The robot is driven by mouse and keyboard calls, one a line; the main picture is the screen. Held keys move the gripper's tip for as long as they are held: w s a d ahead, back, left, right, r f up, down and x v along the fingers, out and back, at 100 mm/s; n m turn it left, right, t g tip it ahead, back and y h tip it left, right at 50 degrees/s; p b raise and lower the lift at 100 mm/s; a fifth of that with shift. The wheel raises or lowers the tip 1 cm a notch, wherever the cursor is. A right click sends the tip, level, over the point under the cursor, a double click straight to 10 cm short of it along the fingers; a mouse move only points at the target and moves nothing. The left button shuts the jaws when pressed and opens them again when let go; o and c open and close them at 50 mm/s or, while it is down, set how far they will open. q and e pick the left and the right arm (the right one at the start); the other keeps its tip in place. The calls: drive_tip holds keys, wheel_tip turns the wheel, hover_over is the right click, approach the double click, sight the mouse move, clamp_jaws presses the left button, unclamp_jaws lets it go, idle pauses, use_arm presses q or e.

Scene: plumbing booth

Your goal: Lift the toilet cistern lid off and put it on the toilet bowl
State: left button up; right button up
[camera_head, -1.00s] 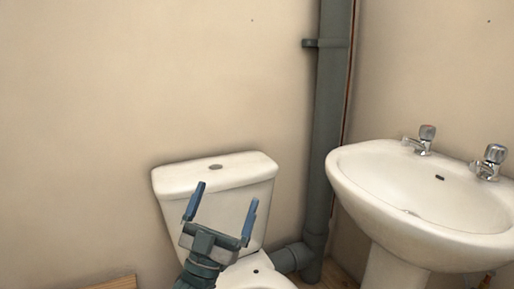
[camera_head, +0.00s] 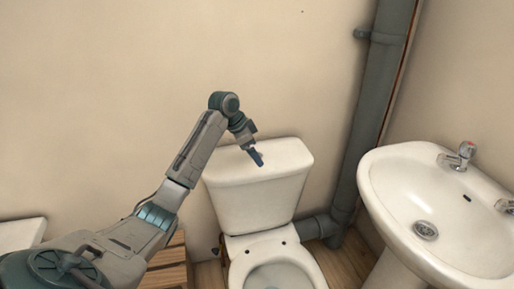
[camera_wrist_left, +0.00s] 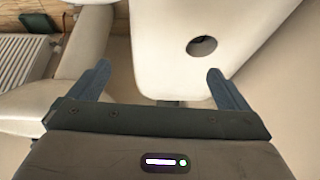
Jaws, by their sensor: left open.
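The white cistern lid (camera_head: 288,152) sits on top of the cistern (camera_head: 258,200) against the wall. My left gripper (camera_head: 257,158) comes in from the left and points down at the lid's top. In the left wrist view, the open jaws (camera_wrist_left: 162,85) have the end of the lid (camera_wrist_left: 165,65) between and beyond them, with its round button hole (camera_wrist_left: 202,46) showing. I cannot tell whether the fingers touch it. The toilet bowl (camera_head: 233,272) is below in front, with no lid lying on it. My right gripper is not in view.
A wooden crate-like thing (camera_head: 168,262) stands on the floor left of the bowl.

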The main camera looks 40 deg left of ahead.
sight(255, 167)
use_arm(q)
drive_tip(key=shift+s+a+r+g, duration=0.4)
drive_tip(key=shift+r, duration=0.15)
drive_tip(key=shift+s+a+f, duration=0.1)
drive_tip(key=x, duration=0.5)
drive_tip(key=shift+f, duration=0.25)
drive_tip(key=x, duration=0.5)
drive_tip(key=shift+w+d, duration=0.2)
drive_tip(key=shift+w, duration=0.05)
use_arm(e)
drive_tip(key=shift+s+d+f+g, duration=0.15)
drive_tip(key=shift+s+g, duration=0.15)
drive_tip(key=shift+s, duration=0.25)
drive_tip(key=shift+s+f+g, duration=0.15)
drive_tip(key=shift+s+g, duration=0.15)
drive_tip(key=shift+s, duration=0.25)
use_arm(q)
drive_tip(key=c, duration=2.1)
drive_tip(key=shift+w+r, duration=0.1)
drive_tip(key=shift+r, duration=0.05)
